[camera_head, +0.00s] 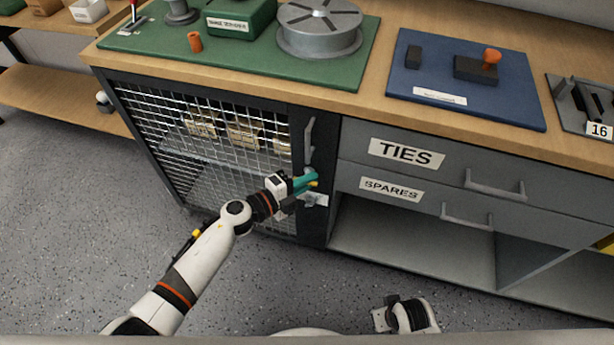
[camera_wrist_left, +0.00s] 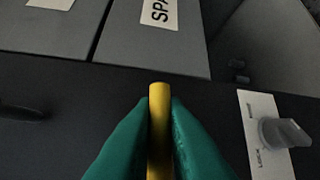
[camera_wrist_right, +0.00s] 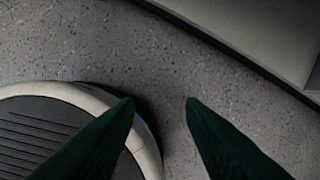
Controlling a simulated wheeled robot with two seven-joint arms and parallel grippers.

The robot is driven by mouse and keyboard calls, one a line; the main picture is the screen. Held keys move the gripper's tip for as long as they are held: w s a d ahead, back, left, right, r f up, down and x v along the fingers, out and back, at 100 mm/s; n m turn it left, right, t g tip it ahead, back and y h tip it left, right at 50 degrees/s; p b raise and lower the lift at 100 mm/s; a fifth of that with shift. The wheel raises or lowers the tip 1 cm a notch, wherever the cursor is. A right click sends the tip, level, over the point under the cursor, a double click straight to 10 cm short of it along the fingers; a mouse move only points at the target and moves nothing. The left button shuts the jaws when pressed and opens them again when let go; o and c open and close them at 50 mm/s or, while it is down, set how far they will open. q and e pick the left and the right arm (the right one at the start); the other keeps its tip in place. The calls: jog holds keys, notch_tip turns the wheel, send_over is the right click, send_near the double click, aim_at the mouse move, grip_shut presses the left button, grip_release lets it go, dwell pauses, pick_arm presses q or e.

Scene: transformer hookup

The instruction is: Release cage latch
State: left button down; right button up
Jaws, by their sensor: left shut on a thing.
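The mesh cage door (camera_head: 220,150) is closed on the left of the bench front, with a grey upright handle (camera_head: 309,140) on its dark frame. My left gripper (camera_head: 305,181) is at the door's frame below that handle, its green fingers shut on a yellow rod (camera_wrist_left: 159,125). A white latch plate (camera_wrist_left: 264,140) with a grey knob (camera_wrist_left: 284,132) and small lettering is to the right of the fingers in the left wrist view, apart from them. It also shows in the head view (camera_head: 315,199), just below the gripper. My right gripper (camera_wrist_right: 160,102) is open and empty above the floor.
Drawers labelled TIES (camera_head: 405,153) and SPARES (camera_head: 392,189) with bar handles are right of the cage. The bench top holds a green mat (camera_head: 235,66) with a grey reel and a blue board (camera_head: 465,105). The floor (camera_head: 90,220) in front is clear.

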pick_arm(q)
jog(key=shift+m+p, duration=0.3)
jog(key=shift+p, duration=0.25)
pick_arm(e)
jog(key=f, duration=0.1)
jog(key=s+f, duration=0.1)
jog(key=f, duration=0.1)
jog(key=s+f, duration=0.1)
jog(key=shift+s+d+f, duration=0.1)
jog(key=shift+d+f, duration=0.05)
jog(key=shift+f, duration=0.1)
pick_arm(q)
jog(key=c, duration=1.5)
grip_release()
